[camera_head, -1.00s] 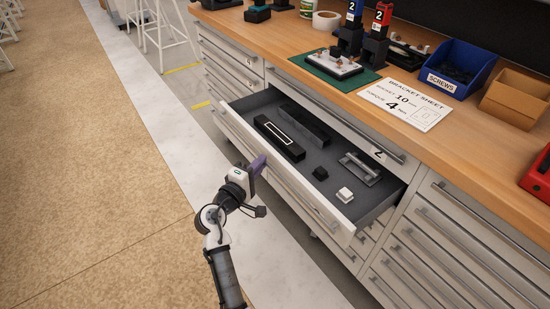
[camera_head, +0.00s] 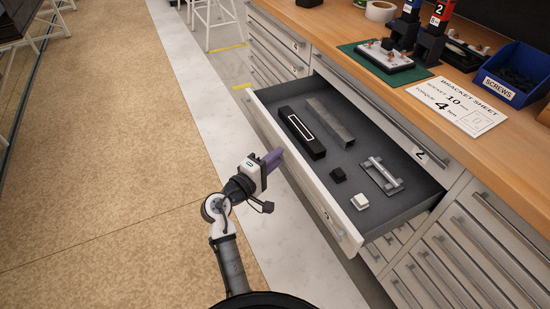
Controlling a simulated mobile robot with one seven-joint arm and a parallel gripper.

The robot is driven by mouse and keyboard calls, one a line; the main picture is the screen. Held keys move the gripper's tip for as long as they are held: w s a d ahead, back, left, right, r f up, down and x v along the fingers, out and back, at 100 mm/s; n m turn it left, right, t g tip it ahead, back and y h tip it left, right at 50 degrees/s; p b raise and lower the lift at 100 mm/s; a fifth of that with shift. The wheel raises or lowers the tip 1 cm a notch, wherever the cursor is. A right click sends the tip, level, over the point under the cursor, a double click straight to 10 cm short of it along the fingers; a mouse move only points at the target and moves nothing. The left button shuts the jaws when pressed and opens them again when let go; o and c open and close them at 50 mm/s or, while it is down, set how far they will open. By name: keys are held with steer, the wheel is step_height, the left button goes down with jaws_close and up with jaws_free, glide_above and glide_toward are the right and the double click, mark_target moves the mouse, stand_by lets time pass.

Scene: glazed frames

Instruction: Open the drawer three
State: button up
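A wide drawer (camera_head: 300,178) stands pulled out from the bench's cabinet in the head view. Its front carries a small mark that looks like a 3. Inside are a long black block with a white outline (camera_head: 302,132), a grey bar (camera_head: 330,122), a small black block (camera_head: 338,174), a white block (camera_head: 360,201) and a metal bracket (camera_head: 382,175). My gripper (camera_head: 272,158), with purple fingers, is just left of the drawer front, near its middle. I cannot tell whether it touches the front, or whether its fingers are open. The drawer's handle is not clearly visible.
A drawer marked 2 (camera_head: 395,128) is shut just above the open one. The wooden worktop (camera_head: 330,28) holds a green mat, a paper sheet (camera_head: 458,105) and a blue screws bin (camera_head: 515,75). Shut drawers stand on both sides. The floor to the left (camera_head: 110,150) is clear.

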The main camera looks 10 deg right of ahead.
steer(key=shift+o, duration=1.2)
steer(key=b+v, duration=0.1)
steer(key=v, duration=1.3)
steer(key=shift+b, duration=0.35)
steer(key=shift+d, duration=0.1)
